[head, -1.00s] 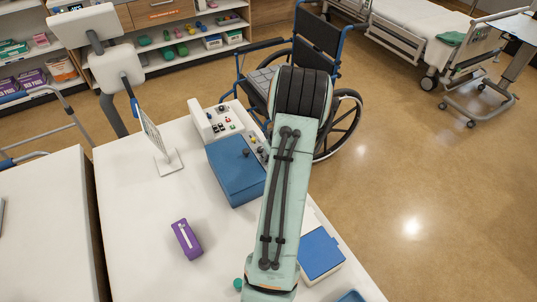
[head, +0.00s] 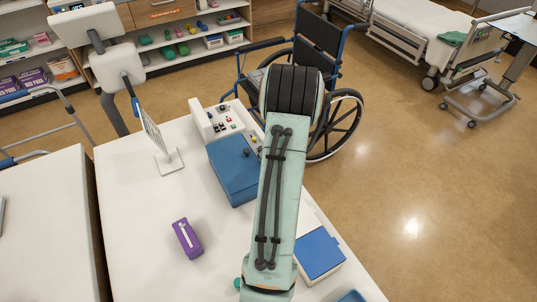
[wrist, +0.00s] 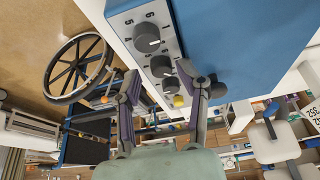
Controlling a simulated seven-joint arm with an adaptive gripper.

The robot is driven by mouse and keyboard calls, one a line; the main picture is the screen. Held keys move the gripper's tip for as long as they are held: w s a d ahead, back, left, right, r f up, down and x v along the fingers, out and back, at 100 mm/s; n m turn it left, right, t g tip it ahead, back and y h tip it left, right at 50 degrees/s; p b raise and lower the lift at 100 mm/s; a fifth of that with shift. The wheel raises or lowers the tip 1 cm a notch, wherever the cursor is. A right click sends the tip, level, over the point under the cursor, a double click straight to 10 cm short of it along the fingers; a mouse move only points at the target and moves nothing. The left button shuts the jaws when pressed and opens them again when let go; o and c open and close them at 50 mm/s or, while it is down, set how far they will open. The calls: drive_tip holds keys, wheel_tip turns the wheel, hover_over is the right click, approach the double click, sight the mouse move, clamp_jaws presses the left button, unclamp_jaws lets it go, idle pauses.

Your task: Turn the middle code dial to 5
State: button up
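The blue code box (head: 232,170) stands on the white table, left of my arm in the head view. In the wrist view its pale panel carries three dark round dials in a row: a large near one at the top, the middle code dial (wrist: 161,66), and a far one (wrist: 170,84). The numbers 4, 5 and 6 show beside the top dial; the middle dial's setting is too small to read. My gripper (wrist: 158,70) is open, its fingers apart on either side of the middle dial in the picture. Contact cannot be told. In the head view my arm hides the gripper.
A white device with buttons (head: 206,123) stands behind the box. A tablet stand (head: 168,162), a purple case (head: 187,238) and a blue-lidded container (head: 318,252) are on the table. A wheelchair (head: 335,130) stands beyond the table edge. The table's left middle is clear.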

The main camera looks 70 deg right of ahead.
idle(0.6)
